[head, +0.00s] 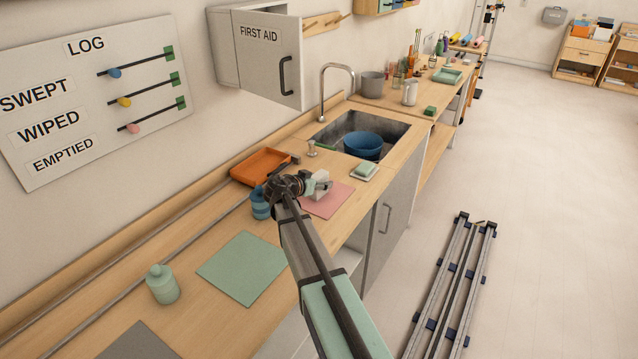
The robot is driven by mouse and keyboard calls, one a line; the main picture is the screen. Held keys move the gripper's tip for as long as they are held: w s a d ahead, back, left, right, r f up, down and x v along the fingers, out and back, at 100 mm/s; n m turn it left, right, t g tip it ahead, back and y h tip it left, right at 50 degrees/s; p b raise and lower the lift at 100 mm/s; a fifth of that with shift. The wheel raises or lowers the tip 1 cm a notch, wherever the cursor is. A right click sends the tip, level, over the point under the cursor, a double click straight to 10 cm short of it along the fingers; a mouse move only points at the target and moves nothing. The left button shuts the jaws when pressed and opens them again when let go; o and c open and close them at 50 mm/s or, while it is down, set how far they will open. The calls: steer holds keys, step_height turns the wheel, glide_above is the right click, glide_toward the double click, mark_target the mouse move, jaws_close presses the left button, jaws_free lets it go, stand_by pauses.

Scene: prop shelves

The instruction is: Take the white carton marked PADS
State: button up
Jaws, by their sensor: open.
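No carton with a readable PADS label shows in the head view. A small white block (318,178) sits at the end of my arm, over the far part of a pink mat (326,204); I cannot tell whether it is the carton. My gripper (322,186) is small and dark here, right at this block, above the counter. It is open; whether its fingers are around the block or beside it is unclear. The FIRST AID cabinet (268,60) hangs on the wall behind, its inside hidden from this view.
An orange tray (262,166) and a blue striped jar (260,204) stand close to my gripper. A soap dish (364,171) and the sink with a blue bowl (362,145) lie beyond. A green mat (243,268) and a green bottle (162,284) are nearer.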

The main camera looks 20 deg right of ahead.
steer(key=c, duration=1.2)
steer(key=shift+c, duration=0.2)
steer(key=shift+r, duration=0.1)
